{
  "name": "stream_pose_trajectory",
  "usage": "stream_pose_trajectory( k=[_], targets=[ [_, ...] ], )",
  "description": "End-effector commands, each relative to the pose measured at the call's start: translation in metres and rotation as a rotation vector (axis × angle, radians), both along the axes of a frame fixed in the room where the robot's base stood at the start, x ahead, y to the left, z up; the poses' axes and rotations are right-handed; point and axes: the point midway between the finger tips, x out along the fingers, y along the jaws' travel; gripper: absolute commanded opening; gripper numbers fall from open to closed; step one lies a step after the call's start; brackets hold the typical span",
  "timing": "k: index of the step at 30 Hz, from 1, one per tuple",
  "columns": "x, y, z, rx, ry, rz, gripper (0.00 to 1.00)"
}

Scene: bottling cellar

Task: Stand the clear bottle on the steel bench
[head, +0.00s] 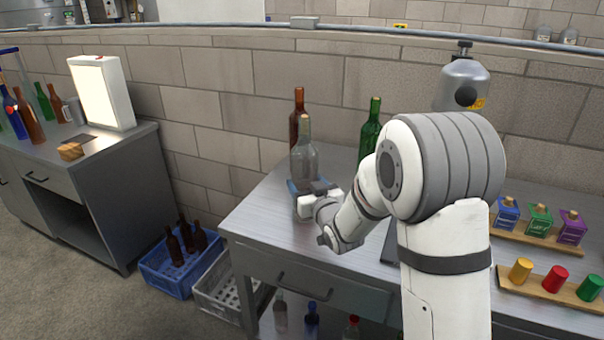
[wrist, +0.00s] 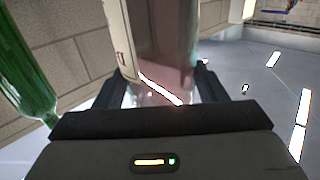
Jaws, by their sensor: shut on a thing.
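In the wrist view the clear glass (wrist: 163,45) fills the space between the two dark fingers (wrist: 160,88). The gripper hides the bottle's base in the head view, so I cannot tell whether it touches the bench top.
A brown bottle (head: 297,112) stands close behind the clear one, and a green bottle (head: 370,128) stands to the right. Racks with colored flasks (head: 540,222) and caps (head: 555,280) are at the bench's right. Crates (head: 168,268) sit on the floor at left. The bench's front left is clear.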

Motion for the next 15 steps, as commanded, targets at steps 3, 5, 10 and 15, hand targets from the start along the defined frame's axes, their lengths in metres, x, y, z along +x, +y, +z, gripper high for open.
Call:
stream_pose_trajectory(
  k=[3, 5, 10, 15],
  targets=[
    [0.0008, -0.0002, 0.0004, 0.004, -0.010, 0.000, 0.00],
    [0.0009, -0.0002, 0.0009, 0.003, -0.012, -0.001, 0.00],
    [0.0010, -0.0004, -0.0003, 0.003, -0.011, -0.001, 0.00],
    [0.0004, -0.0008, -0.0052, 0.000, -0.003, -0.001, 0.68]
  ],
)
